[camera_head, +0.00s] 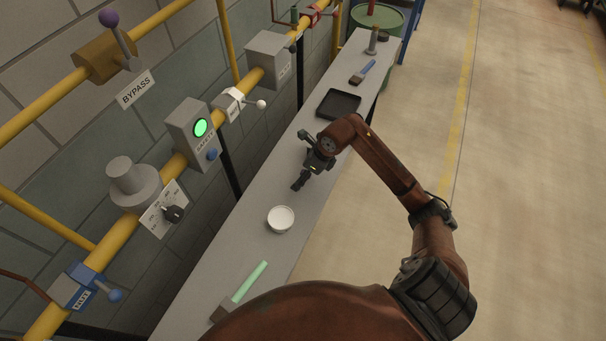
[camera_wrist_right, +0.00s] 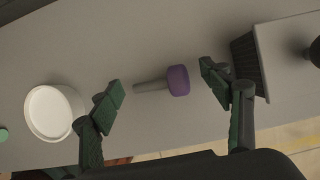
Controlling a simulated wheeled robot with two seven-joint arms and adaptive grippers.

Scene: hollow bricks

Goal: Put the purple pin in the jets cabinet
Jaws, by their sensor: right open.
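The purple pin has a thick purple head (camera_wrist_right: 178,80) and a thin grey shaft (camera_wrist_right: 150,87). It lies on the grey bench, between the spread fingers of my right gripper (camera_wrist_right: 162,84) in the wrist view. The fingers are open and no contact with the pin shows. In the head view my right gripper (camera_head: 312,171) is over the middle of the bench, and I cannot make out the pin there. No cabinet that I can identify as the jets cabinet is in view. My left gripper is not in view.
On the bench (camera_head: 322,190) are a white round container (camera_head: 280,218), a black tray (camera_head: 338,104), a blue-handled brush (camera_head: 362,72) and a green-handled tool (camera_head: 249,282). Yellow pipes carry a grey box with a green light (camera_head: 193,132) along the wall. Open floor is right.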

